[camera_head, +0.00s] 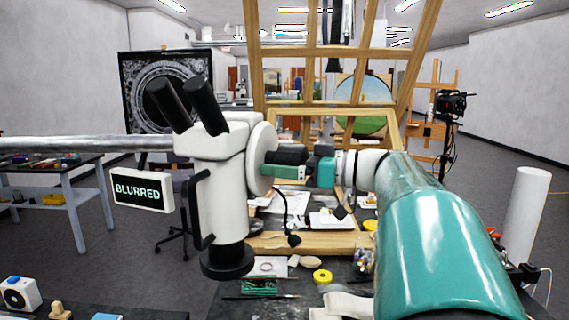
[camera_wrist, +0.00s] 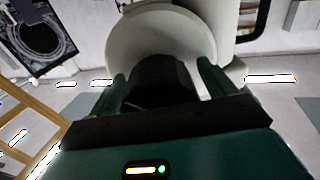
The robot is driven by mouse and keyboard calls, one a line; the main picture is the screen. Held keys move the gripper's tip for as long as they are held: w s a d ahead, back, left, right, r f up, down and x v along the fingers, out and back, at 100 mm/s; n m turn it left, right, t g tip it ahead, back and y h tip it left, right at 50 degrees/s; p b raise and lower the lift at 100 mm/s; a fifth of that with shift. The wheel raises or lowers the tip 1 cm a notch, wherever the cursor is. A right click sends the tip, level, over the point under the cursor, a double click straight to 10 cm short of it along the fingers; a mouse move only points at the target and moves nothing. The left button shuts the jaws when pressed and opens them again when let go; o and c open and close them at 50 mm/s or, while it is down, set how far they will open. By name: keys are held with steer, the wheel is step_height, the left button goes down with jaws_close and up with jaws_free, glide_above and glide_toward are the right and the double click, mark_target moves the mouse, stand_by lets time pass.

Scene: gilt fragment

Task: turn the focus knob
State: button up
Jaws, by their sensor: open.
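A white microscope (camera_head: 215,165) with two black eyepieces stands left of centre in the head view. Its black focus knob (camera_head: 290,155) sticks out to the right from a round white disc (camera_head: 262,158). In the wrist view the dark knob (camera_wrist: 158,80) points toward the camera, with the pale disc (camera_wrist: 160,32) behind it. My gripper (camera_wrist: 162,72) is open, with one green finger on each side of the knob. A gap shows at the right finger; contact at the left is unclear. A small sign (camera_head: 141,190) left of the microscope reads "BLURRED".
A wooden easel frame (camera_head: 258,60) rises behind the microscope. Below it is a cluttered work surface with a yellow roll (camera_head: 322,276) and a green item (camera_head: 259,286). A dangling black cable (camera_head: 284,215) hangs below the knob. A metal boom (camera_head: 80,143) reaches in from the left.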

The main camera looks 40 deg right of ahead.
steer(key=c, duration=1)
steer(key=shift+m, duration=2.9)
steer(key=o, duration=1)
steer(key=shift+s, duration=0.1)
